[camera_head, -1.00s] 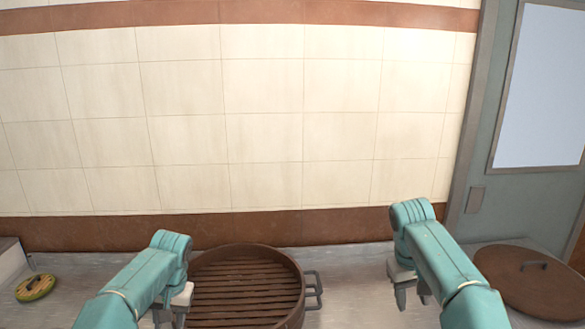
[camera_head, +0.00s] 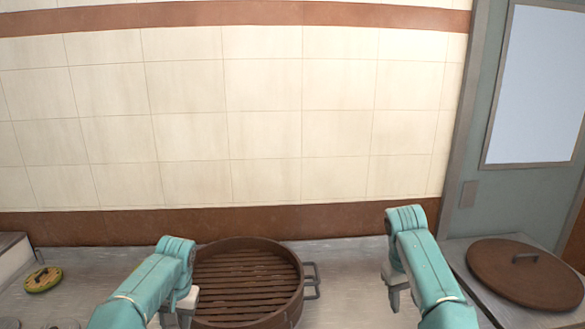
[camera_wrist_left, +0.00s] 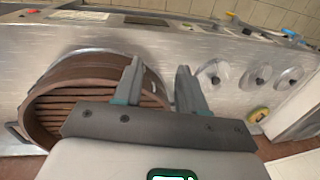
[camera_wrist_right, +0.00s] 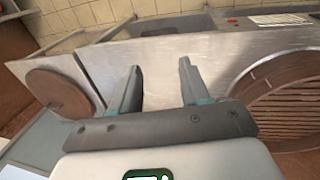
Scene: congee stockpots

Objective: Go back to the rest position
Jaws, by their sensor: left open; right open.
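My right gripper (camera_head: 402,290) hangs above the counter between the slatted pot and the round lid. In the right wrist view its two fingers (camera_wrist_right: 160,85) stand apart with nothing between them. My left gripper (camera_head: 180,310) is at the left edge of the slatted pot, partly hidden by its own arm. In the left wrist view its fingers (camera_wrist_left: 158,85) are apart and empty, with the pot to the left of them.
A brown round pot (camera_head: 297,305) with a slatted rack and side handle stands on the counter (camera_head: 345,265). A brown lid (camera_head: 500,268) lies at right. A yellow-green round item (camera_head: 44,279) sits at left. A tiled wall (camera_head: 265,110) is behind.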

